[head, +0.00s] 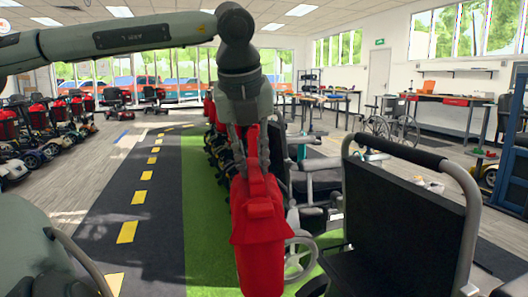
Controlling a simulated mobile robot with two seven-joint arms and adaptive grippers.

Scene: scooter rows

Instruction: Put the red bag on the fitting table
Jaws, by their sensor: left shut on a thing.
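The red bag (258,225) hangs upright in the middle of the head view, large and close. My left gripper (257,155) points down and is shut on the strap at the top of the bag. The bag is in the air in front of a row of scooters and hides part of it. Tables stand at the back right: one with a dark top and a red front piece (446,98), another further left (325,98). I cannot tell which is the fitting table. My right gripper is out of view.
A chair-like black seat with a padded bar (400,215) stands close on the right. A wheelchair (390,125) is behind it. Scooters with red parts (40,125) line the left.

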